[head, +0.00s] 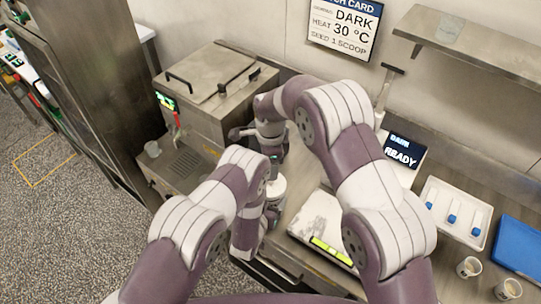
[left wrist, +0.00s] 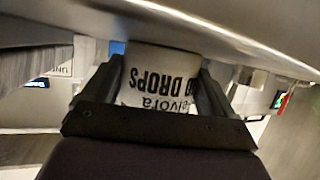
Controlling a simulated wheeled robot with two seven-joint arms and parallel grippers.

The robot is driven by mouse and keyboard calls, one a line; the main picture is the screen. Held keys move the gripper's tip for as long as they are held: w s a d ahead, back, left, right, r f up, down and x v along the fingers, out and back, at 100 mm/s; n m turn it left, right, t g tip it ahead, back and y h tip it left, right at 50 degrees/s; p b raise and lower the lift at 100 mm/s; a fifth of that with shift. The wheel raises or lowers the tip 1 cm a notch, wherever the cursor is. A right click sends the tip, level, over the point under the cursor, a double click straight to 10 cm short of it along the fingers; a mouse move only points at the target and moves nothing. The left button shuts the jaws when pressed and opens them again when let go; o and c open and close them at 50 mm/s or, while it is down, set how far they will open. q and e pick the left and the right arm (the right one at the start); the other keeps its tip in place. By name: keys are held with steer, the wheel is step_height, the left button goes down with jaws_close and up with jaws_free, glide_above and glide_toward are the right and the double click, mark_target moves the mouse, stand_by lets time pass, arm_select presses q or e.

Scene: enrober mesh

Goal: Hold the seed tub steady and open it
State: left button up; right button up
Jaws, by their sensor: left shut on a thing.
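The seed tub (head: 277,186) is a small white tub near the counter's front edge, partly hidden by my arms. In the left wrist view the tub (left wrist: 160,82) shows dark print, upside down, with "DROPS" readable. My left gripper (left wrist: 160,92) is shut on the tub's side, one finger on each side. In the head view the left gripper (head: 270,206) is low at the tub, mostly hidden by its arm. My right gripper (head: 271,152) points down just above the tub's top. Its fingers are too small and dark to tell open or shut, and the lid is not clear.
A steel machine (head: 215,95) with a lidded top stands left of the tub. A white scale (head: 322,232) with a lit green display is close on the right. Farther right are a white tray (head: 453,212), a blue board (head: 519,247) and small cups (head: 469,267).

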step_height(320, 180, down, 6)
steer(key=shift+w+f, duration=0.1)
jaws_close()
steer(key=shift+r, duration=0.25)
stand_by(0.6)
steer(key=shift+r, duration=0.95)
step_height(320, 180, up, 4)
steer(key=shift+r, duration=0.1)
arm_select(q)
steer(key=o, duration=1.3)
